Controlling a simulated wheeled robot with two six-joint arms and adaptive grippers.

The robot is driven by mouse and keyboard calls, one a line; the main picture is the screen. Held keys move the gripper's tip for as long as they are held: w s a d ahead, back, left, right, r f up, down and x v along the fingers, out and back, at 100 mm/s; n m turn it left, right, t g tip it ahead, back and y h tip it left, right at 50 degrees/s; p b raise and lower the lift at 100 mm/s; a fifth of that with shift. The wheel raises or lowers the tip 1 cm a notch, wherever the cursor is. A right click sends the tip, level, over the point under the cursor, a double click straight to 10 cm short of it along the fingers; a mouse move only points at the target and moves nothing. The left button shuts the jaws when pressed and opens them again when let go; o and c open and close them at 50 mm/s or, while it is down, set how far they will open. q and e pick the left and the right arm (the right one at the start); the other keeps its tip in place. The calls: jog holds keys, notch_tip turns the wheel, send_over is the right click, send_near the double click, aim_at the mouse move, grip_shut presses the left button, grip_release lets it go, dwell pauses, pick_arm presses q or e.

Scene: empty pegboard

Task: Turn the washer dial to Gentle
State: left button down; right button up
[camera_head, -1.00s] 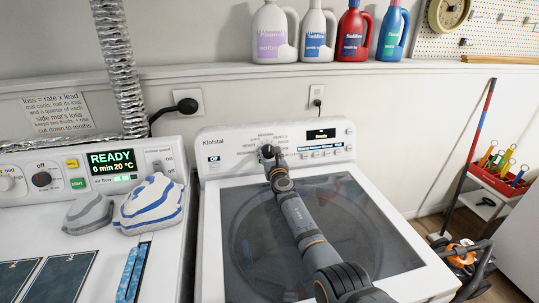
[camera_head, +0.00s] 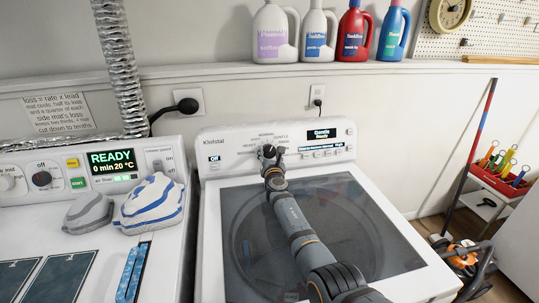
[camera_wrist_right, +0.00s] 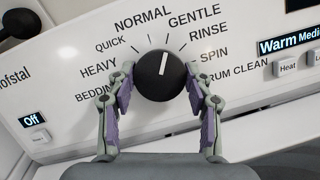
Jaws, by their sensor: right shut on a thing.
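The washer (camera_head: 208,240) stands in the middle of the head view, with its control panel along the back. Its black dial (camera_wrist_right: 159,76) has a white pointer line that points up and slightly right, toward the GENTLE label (camera_wrist_right: 194,16). The panel display (camera_head: 321,134) reads Gentle, with a smaller line that looks like Ready. My right gripper (camera_wrist_right: 160,86) has a finger on each side of the dial and is shut on it. In the head view my right gripper (camera_head: 269,155) hides most of the dial. My left gripper is not in view.
A second machine (camera_head: 62,215) on the left shows READY and carries folded cloths (camera_head: 150,203). Several bottles (camera_head: 314,32) stand on the shelf above. The washer's glass lid (camera_head: 370,225) lies below my right arm.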

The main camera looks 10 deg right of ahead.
jog(key=shift+f, duration=0.1)
jog(key=o, duration=1.2)
jog(key=shift+s, duration=0.1)
jog(key=shift+s+a, duration=0.25)
jog(key=shift+s, duration=1.6)
jog(key=shift+s+a, duration=0.2)
jog(key=shift+s, duration=1.65)
